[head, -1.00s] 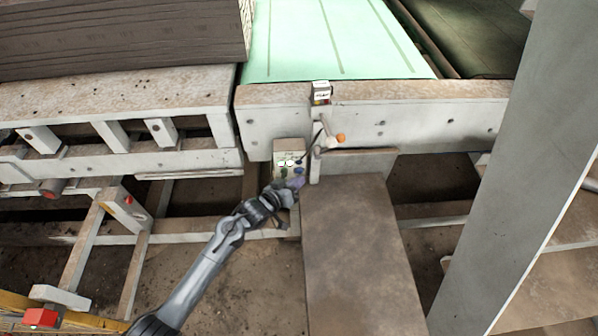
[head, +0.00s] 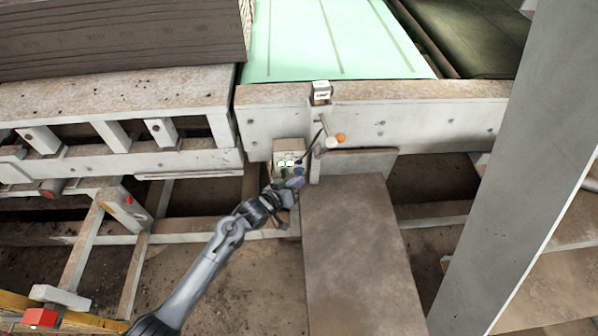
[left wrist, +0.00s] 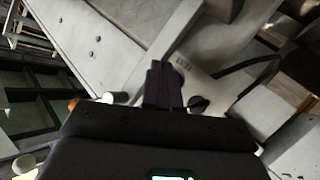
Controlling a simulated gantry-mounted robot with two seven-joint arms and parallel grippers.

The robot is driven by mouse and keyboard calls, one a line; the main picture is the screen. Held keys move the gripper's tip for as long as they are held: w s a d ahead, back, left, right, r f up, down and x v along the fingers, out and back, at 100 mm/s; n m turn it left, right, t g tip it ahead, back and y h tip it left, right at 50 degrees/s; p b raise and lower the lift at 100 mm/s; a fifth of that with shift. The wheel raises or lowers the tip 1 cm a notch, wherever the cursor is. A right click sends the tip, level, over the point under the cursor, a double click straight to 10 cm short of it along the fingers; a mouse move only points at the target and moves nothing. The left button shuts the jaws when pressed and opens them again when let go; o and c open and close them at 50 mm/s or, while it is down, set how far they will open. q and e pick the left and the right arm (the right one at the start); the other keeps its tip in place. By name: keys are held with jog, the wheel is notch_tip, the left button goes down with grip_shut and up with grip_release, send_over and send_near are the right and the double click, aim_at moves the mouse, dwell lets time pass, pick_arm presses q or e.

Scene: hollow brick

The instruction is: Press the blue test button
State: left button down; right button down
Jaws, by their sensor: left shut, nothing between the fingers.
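A small pale control box (head: 289,150) hangs below the front beam of the machine. The blue button (head: 299,171) is at its lower right. My left gripper (head: 298,184) is shut and empty, with its tips just below the blue button. I cannot tell whether they touch it. In the left wrist view the shut fingers (left wrist: 163,84) point at a pale surface, and the blue button cannot be made out. My right gripper is not in view.
A brown plate (head: 355,240) lies just right of my gripper. A large grey post (head: 515,170) stands at the right. Open floor (head: 265,280) shows below.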

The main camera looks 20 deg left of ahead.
pick_arm(q)
jog(key=shift+w+a, duration=0.2)
jog(key=shift+w, duration=0.2)
dwell(0.5)
jog(key=shift+w+a, duration=0.15)
jog(key=shift+w, duration=0.15)
dwell(0.7)
dwell(0.4)
jog(key=shift+s+d+p, duration=0.35)
jog(key=shift+s+p, duration=0.35)
jog(key=shift+p, duration=0.15)
